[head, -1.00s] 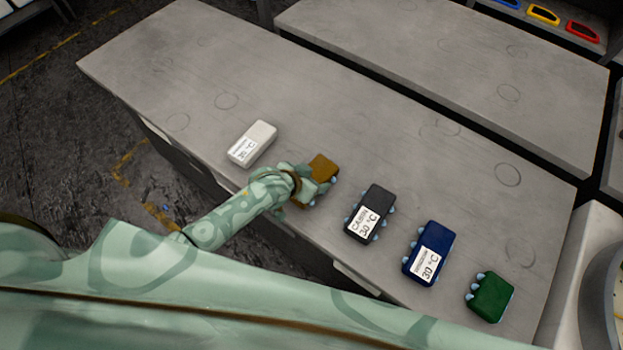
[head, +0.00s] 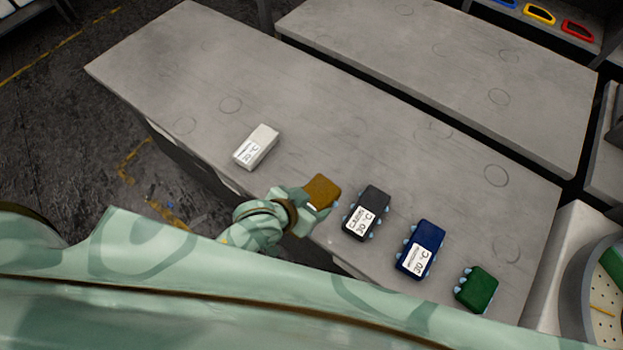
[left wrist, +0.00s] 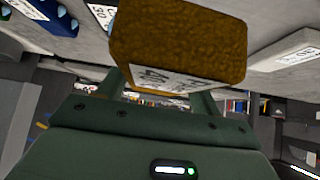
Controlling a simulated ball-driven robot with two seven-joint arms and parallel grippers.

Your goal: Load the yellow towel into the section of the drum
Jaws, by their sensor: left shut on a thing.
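The yellow towel (head: 322,187) is a folded brownish-yellow block with a white label. My left gripper (head: 313,207) is shut on its near end, at the front edge of the table. In the left wrist view the towel (left wrist: 180,42) sits between the two fingers, label facing the camera. The towel looks lifted a little, but its height over the table is hard to judge. The drum (head: 602,328) is at the lower right, a round, perforated pale interior with a grey rim, partly cut off by the picture edge. My right gripper is not in view.
On the grey table (head: 220,60) lie a white towel (head: 257,146), a black towel (head: 367,207), a navy towel (head: 424,240) and a green towel (head: 477,289). A green item (head: 613,264) shows in the drum. A second table (head: 450,60) stands behind.

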